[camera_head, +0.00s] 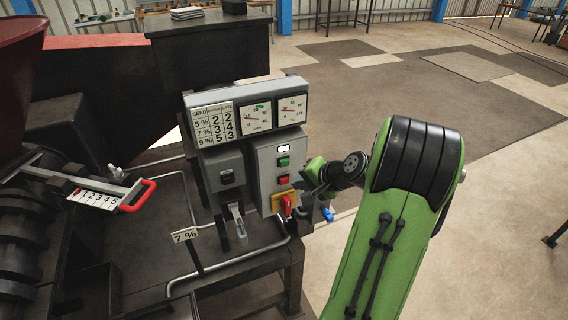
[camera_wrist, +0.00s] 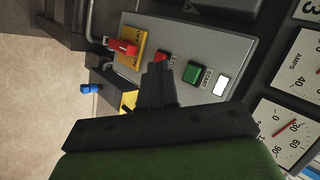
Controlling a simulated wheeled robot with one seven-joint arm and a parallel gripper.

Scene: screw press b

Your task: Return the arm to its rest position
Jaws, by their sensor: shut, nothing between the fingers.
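My gripper (camera_wrist: 158,78) is shut and empty in the wrist view. Its dark fingertips show in front of the grey control panel (camera_wrist: 142,25), close to the red button (camera_wrist: 162,57); I cannot tell whether they touch it. In the head view my green arm (camera_head: 385,225) reaches in from the lower right, and its wrist end is close to the right side of the control panel (camera_head: 262,160). The fingertips are hard to make out there. The panel also carries a green button (camera_wrist: 191,72), a white lamp (camera_wrist: 221,85) and a red switch (camera_wrist: 122,47) on a yellow plate.
Two gauges (camera_head: 257,117) and a number chart (camera_head: 213,124) sit above the panel. The dark press with a red-handled lever (camera_head: 137,197) fills the left. A blue-tipped part (camera_head: 327,214) juts out below my wrist. Open floor (camera_head: 490,170) lies to the right.

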